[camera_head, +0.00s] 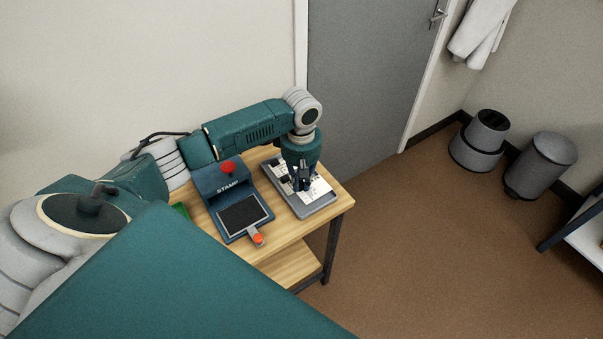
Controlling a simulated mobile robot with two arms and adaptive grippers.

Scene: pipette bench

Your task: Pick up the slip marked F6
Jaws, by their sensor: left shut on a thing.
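My left gripper (302,184) points down over the grey tray (318,209) at the right end of the wooden table. White slips (318,188) lie in the tray around the fingertips. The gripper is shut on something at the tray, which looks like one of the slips. The fingers hide most of it, and the marks are too small to read, so I cannot tell which slip is F6. I cannot tell whether the held slip is raised off the tray. My right gripper is not in view.
A blue stamp device (224,180) with a red knob stands left of the tray, with a dark pad (243,214) in front. A small orange-red knob (259,239) is at the table's front edge. Two grey bins (541,165) stand far off on the floor at right.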

